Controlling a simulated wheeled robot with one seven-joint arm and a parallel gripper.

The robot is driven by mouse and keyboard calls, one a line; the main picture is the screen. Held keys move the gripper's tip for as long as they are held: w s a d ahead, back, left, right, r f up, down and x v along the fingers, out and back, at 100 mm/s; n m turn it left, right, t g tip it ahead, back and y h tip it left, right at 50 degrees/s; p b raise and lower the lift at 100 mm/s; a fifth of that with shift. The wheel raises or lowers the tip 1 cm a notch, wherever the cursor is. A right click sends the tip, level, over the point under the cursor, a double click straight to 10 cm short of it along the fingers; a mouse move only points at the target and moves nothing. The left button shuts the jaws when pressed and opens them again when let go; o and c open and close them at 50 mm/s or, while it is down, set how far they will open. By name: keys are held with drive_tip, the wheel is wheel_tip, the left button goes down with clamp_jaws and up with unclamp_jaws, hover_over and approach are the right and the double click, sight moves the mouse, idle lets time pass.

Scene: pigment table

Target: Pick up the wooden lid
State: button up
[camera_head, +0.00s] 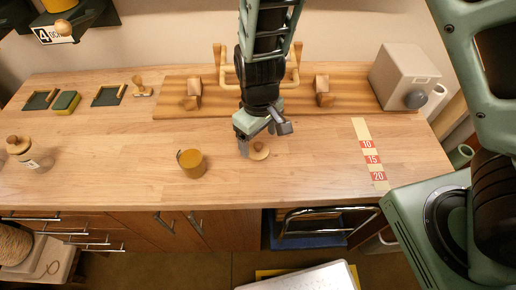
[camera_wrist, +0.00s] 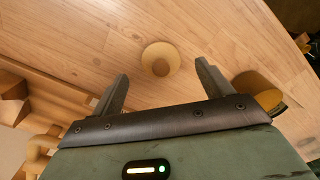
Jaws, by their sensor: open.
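The wooden lid (camera_head: 260,151) is a small pale round disc with a knob, lying on the wooden table. In the wrist view the lid (camera_wrist: 160,59) lies just beyond my fingertips, between their lines, with its darker knob facing the camera. My gripper (camera_head: 257,146) is above the table beside the lid and partly covers it in the head view. In the wrist view my gripper (camera_wrist: 162,80) has its two fingers wide apart with nothing between them.
A yellow-brown jar (camera_head: 191,163) stands left of the lid; it shows at the right in the wrist view (camera_wrist: 258,92). A raised board (camera_head: 216,110) with wooden blocks lies behind. A grey box (camera_head: 402,76) stands at the back right. The table's front middle is clear.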

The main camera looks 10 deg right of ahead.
sight(258, 145)
wheel_tip(258, 145, down, 3)
drive_tip(key=shift+a+f, duration=0.1)
drive_tip(key=shift+f, duration=0.05)
drive_tip(key=c, duration=1)
drive_tip(key=shift+c, duration=0.3)
